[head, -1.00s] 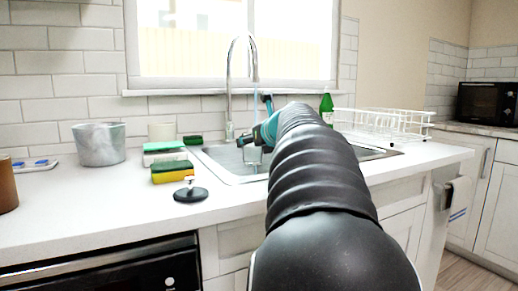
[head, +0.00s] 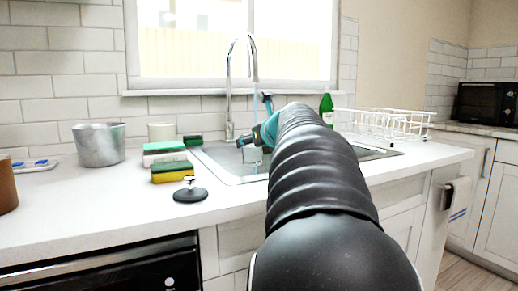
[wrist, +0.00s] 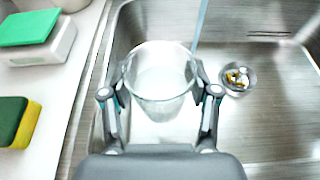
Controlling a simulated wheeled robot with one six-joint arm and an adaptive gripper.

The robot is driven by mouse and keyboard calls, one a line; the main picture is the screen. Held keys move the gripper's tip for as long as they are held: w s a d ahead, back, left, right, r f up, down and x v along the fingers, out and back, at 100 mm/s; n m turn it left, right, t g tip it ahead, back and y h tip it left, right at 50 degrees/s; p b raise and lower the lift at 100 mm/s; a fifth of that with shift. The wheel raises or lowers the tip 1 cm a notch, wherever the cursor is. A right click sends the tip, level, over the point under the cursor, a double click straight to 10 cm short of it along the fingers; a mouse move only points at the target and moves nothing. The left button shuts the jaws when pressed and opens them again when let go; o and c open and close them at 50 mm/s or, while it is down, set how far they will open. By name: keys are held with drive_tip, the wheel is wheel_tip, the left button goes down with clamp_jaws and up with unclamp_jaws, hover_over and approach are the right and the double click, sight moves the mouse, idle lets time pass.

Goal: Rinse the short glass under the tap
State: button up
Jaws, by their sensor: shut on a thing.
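The short glass (wrist: 160,84) is clear and sits between the two fingers of my gripper (wrist: 159,92), which is shut on it. I look down into its open mouth in the wrist view. In the head view the glass (head: 253,155) shows small below my gripper (head: 262,135), over the sink. The chrome tap (head: 231,90) arches above it. A thin bluish water stream (wrist: 201,22) comes down at the glass's far right rim; I cannot tell if it falls inside.
The steel sink (wrist: 280,125) has a drain (wrist: 237,80) with yellowish scraps in it. Sponges (head: 171,172) and a black sink stopper (head: 190,194) lie left of the sink. A metal pot (head: 99,145) stands further left. A green bottle (head: 327,108) and white dish rack (head: 385,123) are right.

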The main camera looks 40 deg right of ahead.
drive_tip(key=shift+r, duration=0.1)
drive_tip(key=s+a+r+p, duration=0.2)
drive_tip(key=a+r+p, duration=0.2)
drive_tip(key=shift+s+a, duration=0.2)
drive_tip(key=shift+s, duration=0.05)
idle(0.6)
idle(0.6)
